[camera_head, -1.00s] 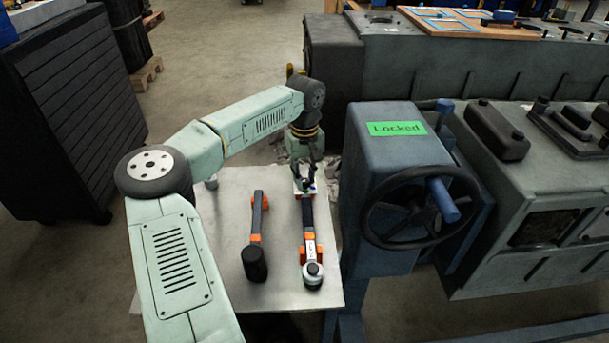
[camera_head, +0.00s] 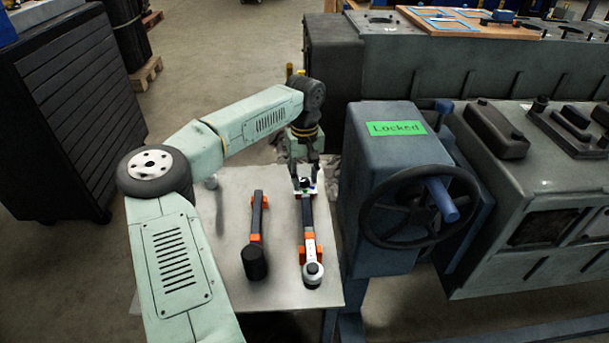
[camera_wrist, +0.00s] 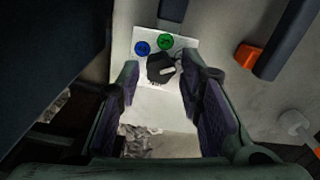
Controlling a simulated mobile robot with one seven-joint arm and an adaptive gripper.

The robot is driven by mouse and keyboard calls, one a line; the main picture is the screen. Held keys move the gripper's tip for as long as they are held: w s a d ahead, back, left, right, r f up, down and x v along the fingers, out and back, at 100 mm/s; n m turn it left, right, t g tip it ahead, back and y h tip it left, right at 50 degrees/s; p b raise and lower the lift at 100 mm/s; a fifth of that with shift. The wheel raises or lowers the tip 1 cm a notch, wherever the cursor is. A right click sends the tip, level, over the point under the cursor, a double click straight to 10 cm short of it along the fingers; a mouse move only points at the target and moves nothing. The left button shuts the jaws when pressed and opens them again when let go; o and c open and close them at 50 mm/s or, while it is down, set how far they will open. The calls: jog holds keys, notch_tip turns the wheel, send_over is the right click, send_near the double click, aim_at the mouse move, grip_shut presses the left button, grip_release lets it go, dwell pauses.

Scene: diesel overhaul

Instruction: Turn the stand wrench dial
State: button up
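The stand wrench (camera_head: 308,245) lies in orange holders on the metal table, its round head toward the front. At its far end is a small white panel (camera_wrist: 148,96) with a blue button (camera_wrist: 142,48) and a green button (camera_wrist: 165,41). The black dial (camera_wrist: 160,68) with a white pointer mark sits on this panel. My gripper (camera_wrist: 157,72) is open above the panel, and it also shows in the head view (camera_head: 305,172). The dial lies between its fingertips in the wrist view, closer to the right finger. I cannot tell whether that finger touches it.
A second black tool (camera_head: 255,240) lies left of the wrench on the table (camera_head: 220,265). A blue stand with a handwheel (camera_head: 419,207) and a green "Locked" sign (camera_head: 397,128) rises close on the right. A dark cabinet (camera_head: 65,110) stands at the left.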

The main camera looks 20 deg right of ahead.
aim_at(304, 179)
jog(key=shift+o, duration=0.5)
notch_tip(304, 179, up, 12)
dwell(0.3)
dwell(0.4)
